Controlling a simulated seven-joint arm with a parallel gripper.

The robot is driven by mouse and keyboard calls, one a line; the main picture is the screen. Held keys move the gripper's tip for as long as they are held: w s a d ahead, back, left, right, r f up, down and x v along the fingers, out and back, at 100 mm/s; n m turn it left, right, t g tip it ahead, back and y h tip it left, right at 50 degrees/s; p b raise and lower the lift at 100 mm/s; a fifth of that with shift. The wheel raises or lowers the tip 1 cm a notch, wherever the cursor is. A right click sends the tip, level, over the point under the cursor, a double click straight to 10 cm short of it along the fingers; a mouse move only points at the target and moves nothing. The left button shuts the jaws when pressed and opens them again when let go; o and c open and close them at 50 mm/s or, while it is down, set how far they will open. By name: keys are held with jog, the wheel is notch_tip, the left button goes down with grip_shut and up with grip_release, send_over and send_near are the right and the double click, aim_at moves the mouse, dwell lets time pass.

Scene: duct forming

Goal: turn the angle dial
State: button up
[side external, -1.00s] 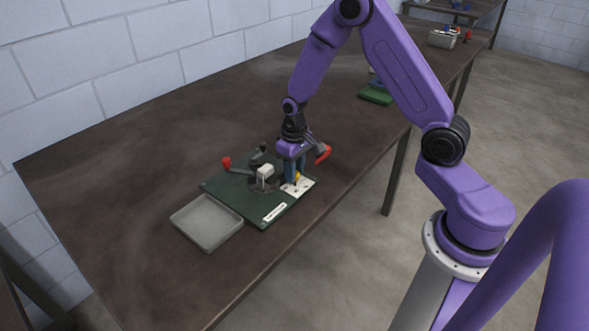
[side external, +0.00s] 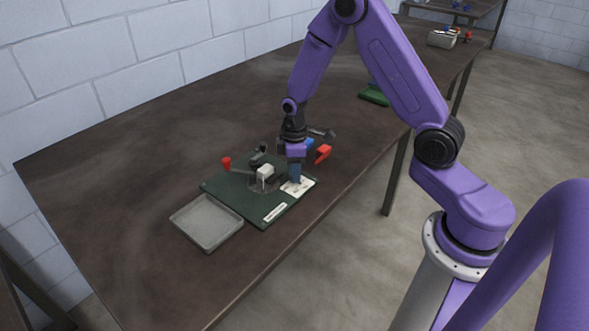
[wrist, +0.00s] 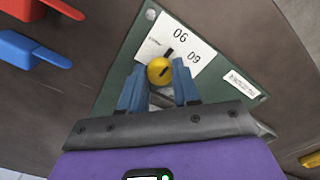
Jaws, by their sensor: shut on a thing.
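The angle dial (wrist: 159,71) is a yellow round knob with a dark pointer mark, on a white plate (wrist: 184,38) printed with 06 and 09. In the wrist view my gripper (wrist: 160,80) has its two blue fingers on either side of the dial, shut on it. In the side view my gripper (side external: 295,178) points down over the white plate (side external: 299,188) at the right of the green board (side external: 243,201); its fingers hide the dial there.
A red-handled tool (side external: 323,154) is close behind my gripper. The table's left part is clear.

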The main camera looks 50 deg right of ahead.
dwell(0.4)
jog(key=o, duration=1.1)
jog(key=shift+c, duration=0.2)
notch_tip(320, 180, up, 18)
jog(key=shift+f, duration=0.25)
